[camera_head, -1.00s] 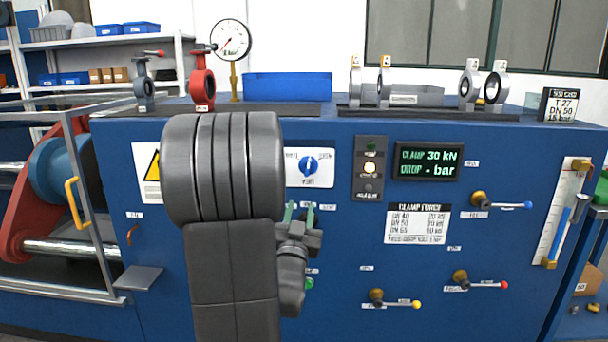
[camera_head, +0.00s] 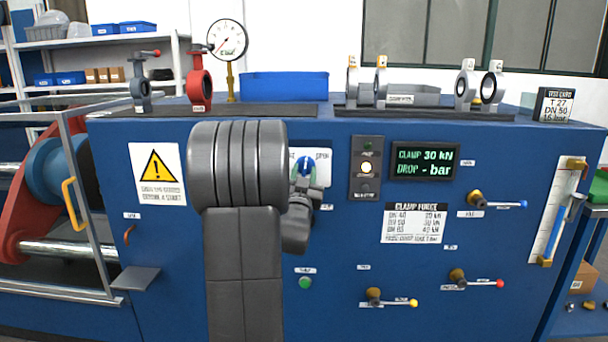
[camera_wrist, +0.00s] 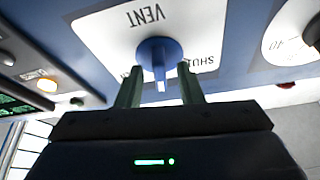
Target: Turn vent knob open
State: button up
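The vent knob (camera_head: 304,162) is a round blue knob with a raised grip, on a white plate (camera_head: 324,158) on the blue cabinet's front. The plate reads OPEN on the right in the head view. The wrist view shows it upside down, with VENT and SHUT legible, and the knob (camera_wrist: 157,52) above the middle. In the wrist view my gripper (camera_wrist: 160,76) is open, one finger on each side of the raised grip, with gaps visible. I cannot tell whether the fingertips touch the plate.
A lamp panel (camera_head: 367,167) and a green display (camera_head: 424,162) reading CLAMP 30 kN, DROP - bar, are to the right. Levers with blue (camera_head: 497,202), red (camera_head: 473,280) and yellow (camera_head: 391,299) tips stick out. A green button (camera_head: 305,283) sits below the knob.

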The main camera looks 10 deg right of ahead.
jog(key=shift+c, duration=0.2)
grip_shut()
jog(key=shift+f+m+b, duration=0.1)
jog(key=shift+m+b, duration=0.25)
jog(key=shift+m, duration=0.05)
jog(key=shift+a+m+g+h+b, duration=0.1)
jog(key=shift+m+g+h+b, duration=0.2)
jog(key=shift+m+h+b, duration=0.35)
jog(key=m+g+h, duration=0.1)
jog(key=m, duration=0.3)
jog(key=shift+w+b, duration=0.1)
jog(key=shift+b, duration=0.25)
jog(key=shift+a+r+m+g+h+p, duration=0.25)
jog(key=shift+m+g+h, duration=0.4)
jog(key=shift+m, duration=1.15)
jog(key=shift+d+r+m+g+h+p, duration=0.1)
jog(key=shift+m+g+h+p, duration=0.25)
jog(key=shift+m+g, duration=0.95)
jog(key=shift+m+t, duration=0.45)
jog(key=shift+m, duration=0.2)
